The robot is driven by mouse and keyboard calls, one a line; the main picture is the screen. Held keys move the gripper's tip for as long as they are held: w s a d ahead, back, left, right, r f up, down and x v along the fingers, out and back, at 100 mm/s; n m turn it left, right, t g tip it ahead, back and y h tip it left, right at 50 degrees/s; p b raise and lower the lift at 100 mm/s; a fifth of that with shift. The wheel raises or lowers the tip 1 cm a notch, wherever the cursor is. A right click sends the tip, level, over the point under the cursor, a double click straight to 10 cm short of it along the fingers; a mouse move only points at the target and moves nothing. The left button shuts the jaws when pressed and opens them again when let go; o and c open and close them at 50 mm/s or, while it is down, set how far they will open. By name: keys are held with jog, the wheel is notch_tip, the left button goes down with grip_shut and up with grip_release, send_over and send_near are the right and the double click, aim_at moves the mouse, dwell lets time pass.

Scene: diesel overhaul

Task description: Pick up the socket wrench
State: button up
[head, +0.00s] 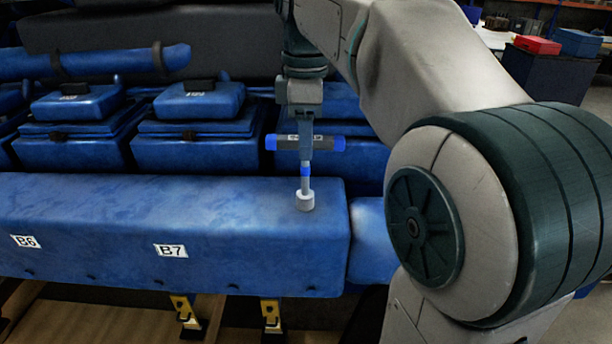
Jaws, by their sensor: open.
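The socket wrench (305,200) stands upright near the right end of the long blue block (110,215). It has a pale socket at the foot, a thin shaft with a blue band, and a dark crossbar handle (328,143) with blue ends. My gripper (306,147) points straight down at the middle of the crossbar, with its fingers overlapping it in the head view. The gripper is open. The fingers hide the middle of the crossbar, and I cannot tell whether they touch it.
Blue engine covers (193,135) stand in a row behind the block, with a long blue pipe (95,62) above them at the left. Labels B6 and B7 mark the block's front. Yellow brackets (271,315) sit below. A red box (537,45) stands far back right.

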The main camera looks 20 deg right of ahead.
jog(key=shift+f, duration=1.35)
grip_shut()
jog(key=shift+r, duration=0.1)
jog(key=shift+w+r, duration=0.1)
jog(key=shift+r, duration=0.3)
notch_tip(320, 180, up, 4)
jog(key=shift+d+f, duration=0.15)
jog(key=shift+f, duration=0.1)
jog(key=s+d+r, duration=0.6)
jog(key=d, duration=0.3)
jog(key=shift+d+r, duration=0.3)
jog(key=shift+s, duration=0.1)
